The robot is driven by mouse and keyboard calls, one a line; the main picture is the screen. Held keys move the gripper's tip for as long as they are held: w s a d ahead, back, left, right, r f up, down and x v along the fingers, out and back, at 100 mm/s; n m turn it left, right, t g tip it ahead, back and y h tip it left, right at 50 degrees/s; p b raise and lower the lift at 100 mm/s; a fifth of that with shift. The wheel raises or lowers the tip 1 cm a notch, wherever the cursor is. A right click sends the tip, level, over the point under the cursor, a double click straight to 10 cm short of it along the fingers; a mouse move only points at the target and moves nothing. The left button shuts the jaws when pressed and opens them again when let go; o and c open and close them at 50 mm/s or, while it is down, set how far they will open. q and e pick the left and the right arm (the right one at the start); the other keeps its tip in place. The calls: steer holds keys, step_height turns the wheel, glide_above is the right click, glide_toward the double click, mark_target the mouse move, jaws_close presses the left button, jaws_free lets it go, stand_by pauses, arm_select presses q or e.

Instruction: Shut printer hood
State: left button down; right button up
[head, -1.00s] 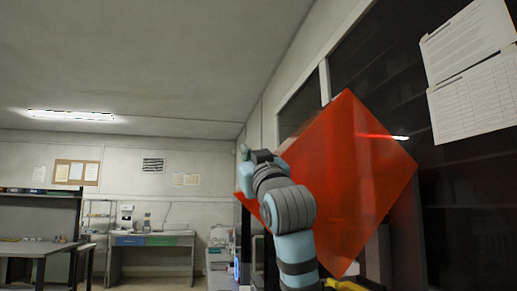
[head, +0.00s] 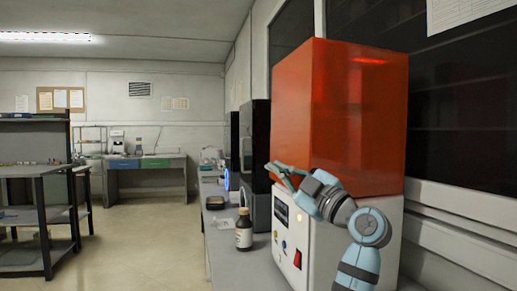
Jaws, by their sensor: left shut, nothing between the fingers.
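The printer hood (head: 335,110) is a translucent orange-red box in the head view. It sits upright on the white printer base (head: 345,235), with its lower edge along the base's top as far as I can see. My left gripper (head: 275,170) is shut and empty, at the hood's lower front left corner. I cannot tell whether it touches the hood. The base front carries a small display, knobs and a red switch. My right gripper is not in view.
A brown bottle with a white label (head: 244,230) stands on the bench left of the printer. A small dark tray (head: 215,202) lies behind it. Dark machines (head: 255,150) stand farther along the bench. A window is behind the hood.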

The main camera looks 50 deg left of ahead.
arm_select(q)
steer(key=shift+w+d+f, duration=0.2)
steer(key=shift+w+f, duration=0.25)
steer(key=shift+f, duration=0.25)
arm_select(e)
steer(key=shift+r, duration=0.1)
arm_select(q)
steer(key=s+d+p, duration=0.1)
steer(key=s+d, duration=0.2)
steer(key=d, duration=0.6)
steer(key=shift+s+f, duration=0.2)
steer(key=shift+s, duration=0.05)
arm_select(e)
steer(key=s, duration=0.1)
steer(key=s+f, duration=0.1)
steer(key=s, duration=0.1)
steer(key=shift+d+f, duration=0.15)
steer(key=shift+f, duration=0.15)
